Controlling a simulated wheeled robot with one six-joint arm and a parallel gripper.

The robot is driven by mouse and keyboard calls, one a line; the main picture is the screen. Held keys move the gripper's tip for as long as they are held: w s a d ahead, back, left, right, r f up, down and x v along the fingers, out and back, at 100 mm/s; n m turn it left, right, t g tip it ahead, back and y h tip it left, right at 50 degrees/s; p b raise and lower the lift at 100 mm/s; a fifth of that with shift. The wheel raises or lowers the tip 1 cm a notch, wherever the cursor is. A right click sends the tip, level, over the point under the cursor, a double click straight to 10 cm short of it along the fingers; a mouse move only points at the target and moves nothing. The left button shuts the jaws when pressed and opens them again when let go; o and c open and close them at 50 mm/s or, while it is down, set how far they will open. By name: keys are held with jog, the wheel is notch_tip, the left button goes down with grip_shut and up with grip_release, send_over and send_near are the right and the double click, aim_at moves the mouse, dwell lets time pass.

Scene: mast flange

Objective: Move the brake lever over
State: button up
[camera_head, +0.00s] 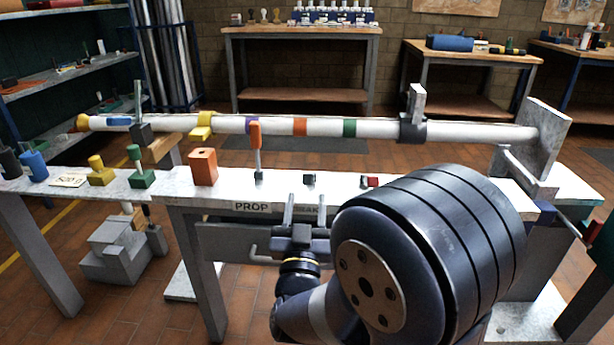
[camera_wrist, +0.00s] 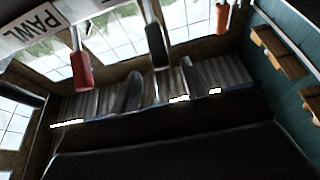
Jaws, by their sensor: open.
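The brake lever (camera_head: 310,180) has a dark handle and stands behind the partly covered BRAKE label (camera_head: 307,209) on the bench's front edge. It looks short in the head view, as if seen nearly end-on. Its black handle shows in the wrist view (camera_wrist: 157,45), above the gap between my fingers. My gripper (camera_head: 304,203) is open and empty, just in front of the bench edge and below the lever in the picture. Its two dark fingers (camera_wrist: 160,88) show in the wrist view, one each side of the handle's line. I cannot tell whether they touch it.
An orange-handled lever (camera_head: 255,135) stands upright left, behind the PROP label (camera_head: 251,207). A red-handled lever (camera_head: 370,182) is right of the brake lever; it shows beside the PAWL label (camera_wrist: 30,30). A long white mast (camera_head: 380,128) lies behind. An orange block (camera_head: 203,167) stands left.

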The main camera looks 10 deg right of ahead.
aim_at(310, 178)
jog(key=b+x, duration=0.1)
jog(key=x, duration=0.7)
grip_shut()
dwell(0.3)
